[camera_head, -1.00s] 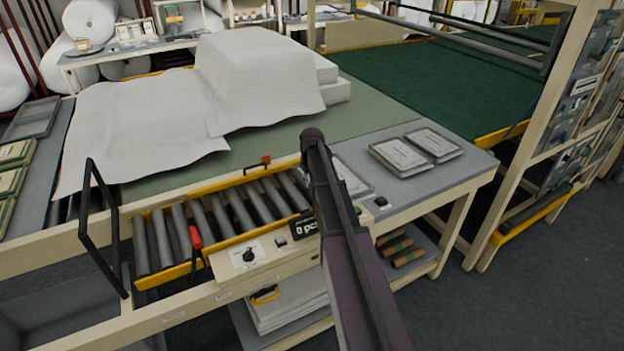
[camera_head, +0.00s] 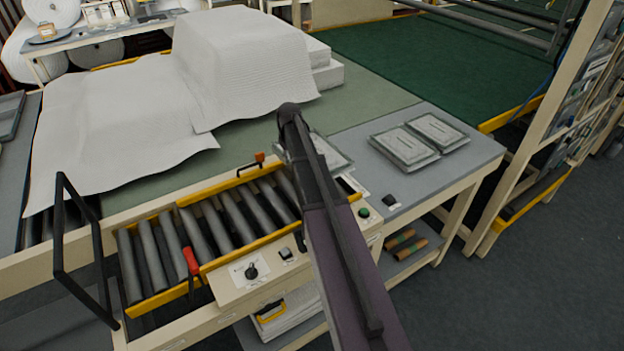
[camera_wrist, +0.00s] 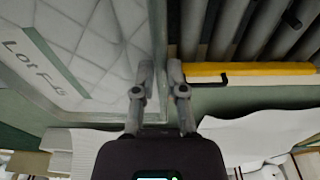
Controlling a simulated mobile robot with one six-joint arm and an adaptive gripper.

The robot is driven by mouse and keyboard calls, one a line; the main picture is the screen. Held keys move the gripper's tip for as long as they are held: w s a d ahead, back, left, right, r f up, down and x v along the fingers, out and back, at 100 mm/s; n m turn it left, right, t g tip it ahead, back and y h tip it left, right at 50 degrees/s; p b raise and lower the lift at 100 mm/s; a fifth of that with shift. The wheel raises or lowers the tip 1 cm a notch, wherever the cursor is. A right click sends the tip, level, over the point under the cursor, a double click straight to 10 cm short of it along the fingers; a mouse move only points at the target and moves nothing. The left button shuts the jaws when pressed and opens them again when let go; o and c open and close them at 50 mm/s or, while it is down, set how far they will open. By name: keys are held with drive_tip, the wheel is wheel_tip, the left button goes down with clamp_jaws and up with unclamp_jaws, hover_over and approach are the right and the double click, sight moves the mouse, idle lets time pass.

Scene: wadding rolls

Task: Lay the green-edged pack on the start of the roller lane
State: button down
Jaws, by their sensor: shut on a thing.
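The held pack is quilted and pale, with grey-green edging, a green stripe and a lettered label. It fills the left of the wrist view (camera_wrist: 92,45). In the head view the pack (camera_head: 333,156) shows only in part behind my arm, just right of the roller lane. My gripper (camera_wrist: 160,72) is shut on its edge in the wrist view; my arm hides that grip in the head view. The roller lane (camera_head: 232,218) has grey rollers and yellow side rails. Its rollers (camera_wrist: 235,28) also show at the wrist view's upper right, beside the pack.
Two similar packs (camera_head: 405,148) (camera_head: 437,130) lie on the grey side table (camera_head: 450,175). White wadding (camera_head: 120,125) covers the bench behind the lane. A black frame (camera_head: 68,250), a red handle (camera_head: 191,262) and an orange-red knob (camera_head: 260,157) stand along the lane. The rollers look bare.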

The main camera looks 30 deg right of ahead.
sight(291, 170)
drive_tip(key=shift+w, duration=0.2)
drive_tip(key=shift+s+d, duration=0.1)
drive_tip(key=shift+d, duration=0.05)
drive_tip(key=shift+f+b, duration=0.35)
drive_tip(key=shift+b, duration=0.05)
wheel_tip(291, 170, down, 6)
drive_tip(key=b, duration=0.5)
drive_tip(key=shift+r, duration=0.25)
drive_tip(key=shift+f+b, duration=0.1)
drive_tip(key=shift+b, duration=0.25)
drive_tip(key=shift+f+b, duration=1.8)
drive_tip(key=shift+f+b, duration=0.6)
